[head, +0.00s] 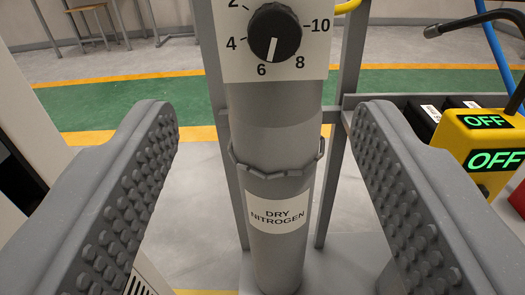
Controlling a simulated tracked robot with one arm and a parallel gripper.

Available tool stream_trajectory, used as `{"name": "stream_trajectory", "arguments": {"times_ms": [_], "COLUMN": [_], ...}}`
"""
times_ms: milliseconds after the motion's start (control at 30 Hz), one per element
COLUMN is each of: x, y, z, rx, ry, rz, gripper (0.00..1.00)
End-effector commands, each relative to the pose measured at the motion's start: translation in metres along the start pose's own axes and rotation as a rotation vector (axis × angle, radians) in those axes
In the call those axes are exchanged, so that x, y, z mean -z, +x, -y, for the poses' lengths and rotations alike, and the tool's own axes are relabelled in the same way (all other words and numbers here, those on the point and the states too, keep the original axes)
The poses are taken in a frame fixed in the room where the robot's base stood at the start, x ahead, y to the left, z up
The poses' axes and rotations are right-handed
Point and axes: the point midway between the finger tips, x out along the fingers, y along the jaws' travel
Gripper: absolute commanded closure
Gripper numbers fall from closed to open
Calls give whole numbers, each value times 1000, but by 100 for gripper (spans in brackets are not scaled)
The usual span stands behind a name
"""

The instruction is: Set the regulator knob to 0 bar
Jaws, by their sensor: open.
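The regulator knob (280,22) is a round black dial with a white pointer line. It sits on a white scale plate (236,66) at the top of the head view. The numbers 2, 4, 6, 8 and 10 show; 0 is out of frame. The pointer line aims downward, close to 6. My gripper (268,120) is open, with one studded grey finger at the left and one at the right. The knob appears between and above the fingertips, and nothing is held.
A grey cylinder (275,190) labelled "DRY NITROGEN" stands below the plate, with a collar and frame posts around it. At right is a yellow device (478,150) with green OFF displays, near a blue hose (496,55). A stool (95,15) stands far back left.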

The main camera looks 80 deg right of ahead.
Motion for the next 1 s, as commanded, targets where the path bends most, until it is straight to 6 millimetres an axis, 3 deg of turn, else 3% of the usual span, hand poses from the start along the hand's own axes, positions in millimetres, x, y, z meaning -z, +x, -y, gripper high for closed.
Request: {"name": "stream_trajectory", "arguments": {"times_ms": [700, 1000], "x": [0, 0], "y": [-44, -51], "z": [2, 1], "rx": [2, 1], "ry": [0, 0], "rz": [1, 0], "gripper": [45, 45]}}
